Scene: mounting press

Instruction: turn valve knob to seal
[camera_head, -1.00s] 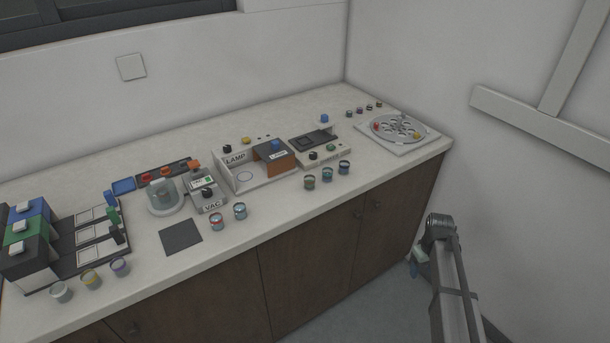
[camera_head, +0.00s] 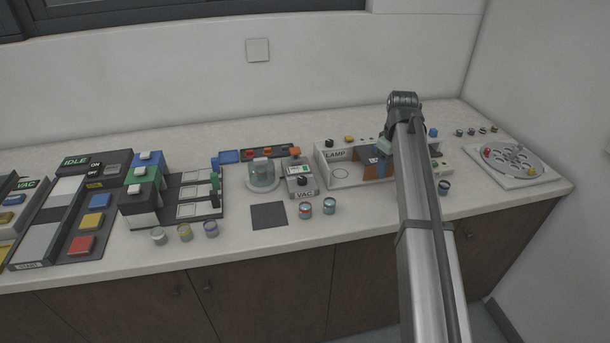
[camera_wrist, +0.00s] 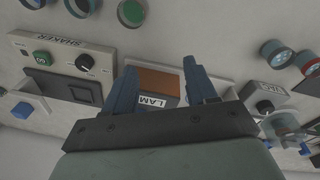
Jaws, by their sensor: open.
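The small grey VAC unit (camera_head: 301,184) stands on the bench with a black knob (camera_head: 303,180) on its front and an orange piece (camera_head: 295,152) behind it. I cannot tell which of these is the valve knob. A clear domed chamber (camera_head: 263,175) stands just left of the unit. In the wrist view the VAC unit's black knob (camera_wrist: 264,106) shows at the right, beyond my fingers. My gripper (camera_wrist: 159,66) is open and empty, with the orange-and-dark lamp box (camera_wrist: 158,82) showing between its blue fingers. It is right of the VAC unit, touching nothing that I can see.
Two small jars (camera_head: 329,206) stand close in front of the VAC unit, by a dark square mat (camera_head: 269,215). The lamp station (camera_head: 338,170) lies between the unit and my arm. The shaker (camera_wrist: 65,60) shows in the wrist view. The bench's front strip is mostly clear.

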